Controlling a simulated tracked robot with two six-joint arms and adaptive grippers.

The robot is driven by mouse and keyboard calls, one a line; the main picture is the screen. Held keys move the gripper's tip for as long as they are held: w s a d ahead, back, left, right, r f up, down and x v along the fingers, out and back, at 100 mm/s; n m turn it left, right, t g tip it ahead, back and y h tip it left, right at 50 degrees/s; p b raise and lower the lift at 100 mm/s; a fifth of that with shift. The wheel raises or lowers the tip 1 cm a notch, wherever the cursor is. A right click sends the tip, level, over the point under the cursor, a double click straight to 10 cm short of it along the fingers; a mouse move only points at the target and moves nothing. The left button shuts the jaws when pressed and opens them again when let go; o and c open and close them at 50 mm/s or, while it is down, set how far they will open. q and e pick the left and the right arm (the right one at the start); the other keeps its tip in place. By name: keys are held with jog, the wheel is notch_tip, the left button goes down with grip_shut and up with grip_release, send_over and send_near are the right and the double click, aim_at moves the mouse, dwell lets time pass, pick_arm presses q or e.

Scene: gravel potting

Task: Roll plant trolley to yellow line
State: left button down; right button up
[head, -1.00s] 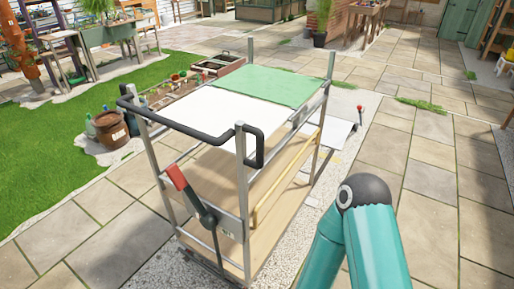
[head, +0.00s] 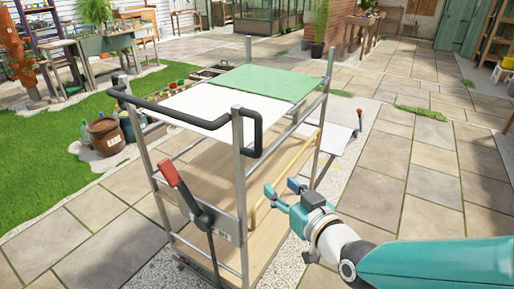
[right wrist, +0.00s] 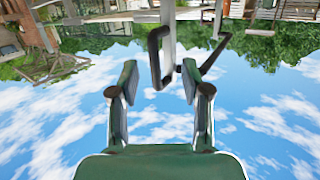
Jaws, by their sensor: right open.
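My right gripper (head: 278,192) is open and empty, to the right of the trolley's near post and below the handle. In the right wrist view the black handle (right wrist: 156,58) shows beyond the open fingers (right wrist: 158,90), apart from them. My left gripper is out of view. No yellow line is clearly visible.
A white panel with a red-knobbed lever (head: 360,112) stands beyond the trolley's right side. Paving on the right (head: 410,180) is clear.

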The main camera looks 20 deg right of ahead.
aim_at(259, 138)
notch_tip(259, 138, up, 5)
jog(key=w+t+p, duration=0.1)
jog(key=t+p, duration=0.1)
jog(key=p, duration=0.1)
pick_arm(q)
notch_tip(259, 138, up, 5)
jog(key=p, duration=0.2)
jog(key=shift+p, duration=0.35)
pick_arm(e)
jog(key=w, duration=1.4)
grip_shut()
jog(key=shift+a, duration=0.15)
